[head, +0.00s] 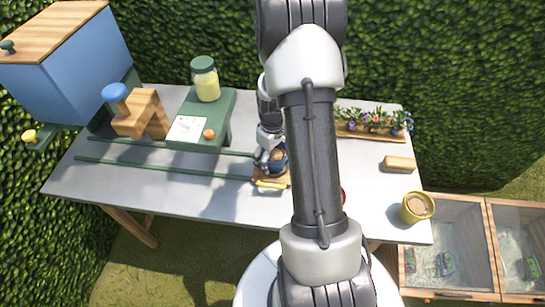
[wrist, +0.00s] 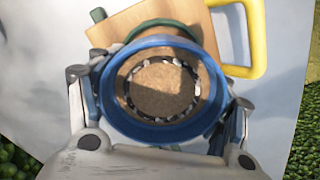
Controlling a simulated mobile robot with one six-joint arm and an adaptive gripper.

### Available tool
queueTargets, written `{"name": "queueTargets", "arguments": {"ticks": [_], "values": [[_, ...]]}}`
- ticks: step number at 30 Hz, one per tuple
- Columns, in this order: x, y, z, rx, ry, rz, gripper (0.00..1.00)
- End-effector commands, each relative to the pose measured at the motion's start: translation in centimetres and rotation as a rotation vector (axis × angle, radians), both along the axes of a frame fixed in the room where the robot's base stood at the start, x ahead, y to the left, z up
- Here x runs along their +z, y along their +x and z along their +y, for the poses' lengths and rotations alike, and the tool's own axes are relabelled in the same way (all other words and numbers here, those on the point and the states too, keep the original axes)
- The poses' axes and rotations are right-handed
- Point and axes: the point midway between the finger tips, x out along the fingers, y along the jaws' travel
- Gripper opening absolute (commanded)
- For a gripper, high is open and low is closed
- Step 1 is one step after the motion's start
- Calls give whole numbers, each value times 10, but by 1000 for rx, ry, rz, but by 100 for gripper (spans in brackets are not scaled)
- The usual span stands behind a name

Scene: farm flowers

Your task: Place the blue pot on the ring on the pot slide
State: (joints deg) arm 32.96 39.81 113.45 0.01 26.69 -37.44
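The blue pot (head: 280,159) is at the table's front middle, between my gripper's fingers (head: 269,155). In the wrist view the round blue rim (wrist: 160,137) surrounds brown fill with a dark and white speckled circle. My gripper (wrist: 160,105) has a finger against each side of the pot. The wooden pot slide (head: 284,182), with a yellow handle (head: 270,185), is under the pot; its board (wrist: 212,28) and handle (wrist: 257,40) also show in the wrist view. I cannot tell whether the pot touches the slide.
Green rails (head: 150,167) run left from the slide. A green stand (head: 220,128) with a jar (head: 205,80) and a wooden block with a blue knob (head: 114,93) stand behind. A flower tray (head: 368,134), a wooden block (head: 399,163) and a yellow pot (head: 417,208) are at right.

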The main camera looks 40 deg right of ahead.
Motion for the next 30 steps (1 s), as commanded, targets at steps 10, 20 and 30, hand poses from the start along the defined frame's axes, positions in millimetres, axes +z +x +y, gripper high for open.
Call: {"name": "queueTargets", "arguments": {"ticks": [10,20,30], "values": [[0,0,0,0,0,0,89],[6,0,0,0,0,-1,89],[74,1,-1,0,-3,-4,89]]}}
